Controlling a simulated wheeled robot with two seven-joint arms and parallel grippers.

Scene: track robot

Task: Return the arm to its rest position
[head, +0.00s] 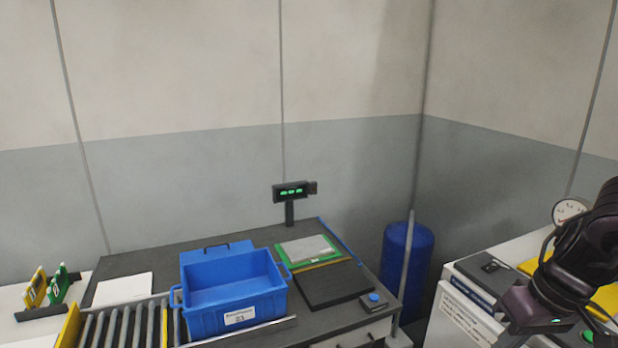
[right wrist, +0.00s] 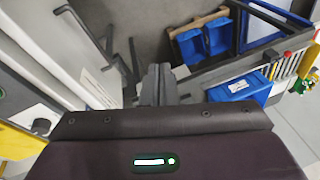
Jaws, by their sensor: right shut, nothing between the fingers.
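My right arm (head: 585,255) shows at the right edge of the head view, bent over the white bench, with its lower end near the bottom edge. In the right wrist view my right gripper (right wrist: 158,82) has its dark fingers together, with nothing between them. The fingers point out over the floor, apart from any object. My left arm and left gripper are in neither view.
A blue bin (head: 235,292) stands on the dark table beside a roller conveyor (head: 125,325). A blue cylinder (head: 407,255) stands between the table and the white bench (head: 465,312). Blue crates (right wrist: 205,42) show below in the wrist view.

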